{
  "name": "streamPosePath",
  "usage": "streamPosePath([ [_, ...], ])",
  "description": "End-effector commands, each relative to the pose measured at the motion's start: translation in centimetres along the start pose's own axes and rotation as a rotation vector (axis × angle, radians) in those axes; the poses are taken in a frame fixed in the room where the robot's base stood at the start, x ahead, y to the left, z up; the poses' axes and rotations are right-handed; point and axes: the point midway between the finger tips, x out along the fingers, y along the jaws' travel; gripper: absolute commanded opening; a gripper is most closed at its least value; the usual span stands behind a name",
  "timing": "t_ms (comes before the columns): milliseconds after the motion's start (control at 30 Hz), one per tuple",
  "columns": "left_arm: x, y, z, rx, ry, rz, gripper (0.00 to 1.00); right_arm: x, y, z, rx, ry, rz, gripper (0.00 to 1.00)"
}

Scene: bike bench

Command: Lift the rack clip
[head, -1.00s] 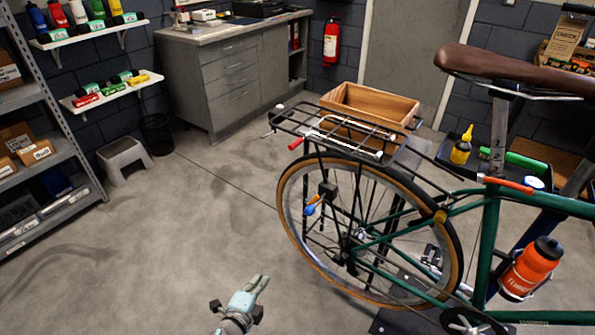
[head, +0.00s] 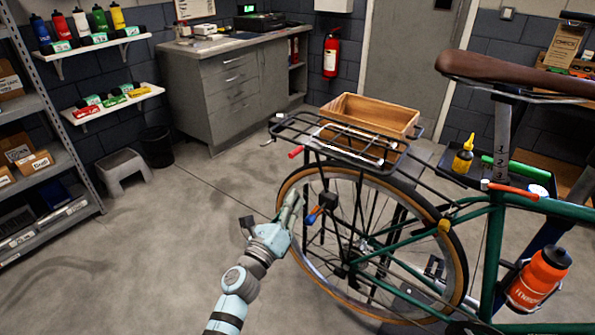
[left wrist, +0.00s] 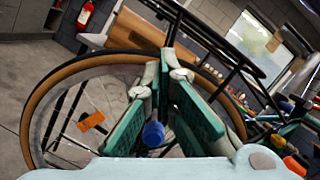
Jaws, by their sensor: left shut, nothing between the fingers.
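The rear rack (head: 335,128) of the green bicycle is a black wire frame over the back wheel. A pale metal bar lies across its top (head: 350,148), likely the rack clip, and a red-tipped end (head: 295,152) sticks out at the rack's left. My left gripper (head: 292,203) is shut and empty, below the rack and in front of the wheel's left edge. In the left wrist view its green-padded fingers (left wrist: 166,62) meet near the rack's dark tubes (left wrist: 205,40). I cannot make out the clip there. My right gripper is out of view.
A blue-ended part (head: 313,215) sits beside the back wheel (head: 375,240), close to my left gripper. A wooden crate (head: 375,105) stands behind the rack.

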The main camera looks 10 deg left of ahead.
Motion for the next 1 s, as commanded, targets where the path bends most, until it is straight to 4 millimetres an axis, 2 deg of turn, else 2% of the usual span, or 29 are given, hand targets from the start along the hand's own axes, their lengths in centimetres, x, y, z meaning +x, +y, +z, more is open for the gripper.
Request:
streamPosePath([
  [267,6.1,0.1,-0.2,-0.001,-0.001,-0.002,0.00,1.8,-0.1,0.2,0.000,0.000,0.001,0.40],
  [300,6.7,0.0,0.3,0.001,0.000,0.000,0.00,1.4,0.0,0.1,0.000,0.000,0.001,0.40],
  [400,7.0,-0.2,2.5,0.001,0.000,0.001,0.00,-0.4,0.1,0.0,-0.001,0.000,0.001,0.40],
  [500,7.3,-0.2,3.5,0.000,0.000,0.001,0.00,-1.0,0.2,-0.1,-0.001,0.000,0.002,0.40],
  [1000,7.3,0.1,3.9,0.002,0.000,0.001,0.00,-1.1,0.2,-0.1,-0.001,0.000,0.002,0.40],
])
